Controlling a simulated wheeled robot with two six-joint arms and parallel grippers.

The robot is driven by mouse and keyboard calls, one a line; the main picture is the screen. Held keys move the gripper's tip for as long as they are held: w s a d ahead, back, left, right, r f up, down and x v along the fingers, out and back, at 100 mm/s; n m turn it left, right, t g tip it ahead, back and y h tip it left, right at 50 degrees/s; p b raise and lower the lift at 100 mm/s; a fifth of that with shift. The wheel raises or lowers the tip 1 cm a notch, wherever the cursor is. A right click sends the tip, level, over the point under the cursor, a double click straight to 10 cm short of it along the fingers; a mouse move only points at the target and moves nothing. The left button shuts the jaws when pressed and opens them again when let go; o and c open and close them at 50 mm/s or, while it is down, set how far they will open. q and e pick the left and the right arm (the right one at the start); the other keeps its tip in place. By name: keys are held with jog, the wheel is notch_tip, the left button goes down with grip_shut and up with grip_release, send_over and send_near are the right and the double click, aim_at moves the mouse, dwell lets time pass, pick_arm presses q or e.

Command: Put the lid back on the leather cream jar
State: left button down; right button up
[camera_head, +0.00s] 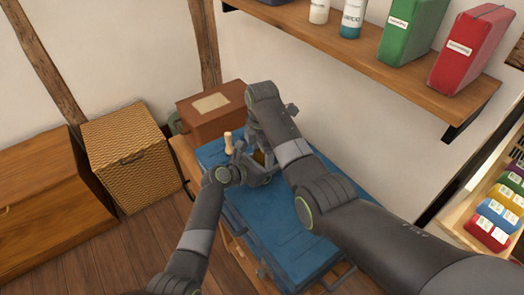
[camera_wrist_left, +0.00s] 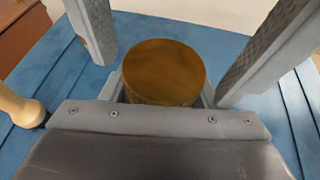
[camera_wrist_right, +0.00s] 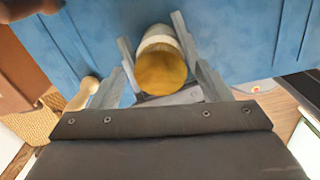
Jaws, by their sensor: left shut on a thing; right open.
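The leather cream jar (camera_head: 258,158) shows as a small amber patch between my grippers, above the blue chest (camera_head: 285,228). In the left wrist view a round brown-gold face (camera_wrist_left: 165,70) points at the camera. In the right wrist view the jar (camera_wrist_right: 161,72) shows an amber end and a pale band. My left gripper (camera_wrist_left: 163,92) is shut on it, its fingers partly hidden. My right gripper (camera_wrist_right: 153,35) is open, its fingers apart on both sides of the jar. I cannot tell a separate lid from the jar, nor whether it is on.
A pale wooden peg-like thing (camera_head: 228,143) stands beside the grippers on the chest. A brown box (camera_head: 212,107) is behind, a wicker basket (camera_head: 130,155) at left. A shelf (camera_head: 365,50) with bottles and binders is above. The chest's front part is clear.

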jog(key=shift+r, duration=2.25)
jog(key=shift+c, duration=0.4)
jog(key=shift+r+n, duration=0.65)
jog(key=shift+n, duration=0.55)
notch_tip(320, 180, up, 2)
jog(key=n, duration=0.4)
jog(key=shift+r, duration=0.1)
jog(key=shift+f, duration=4.05)
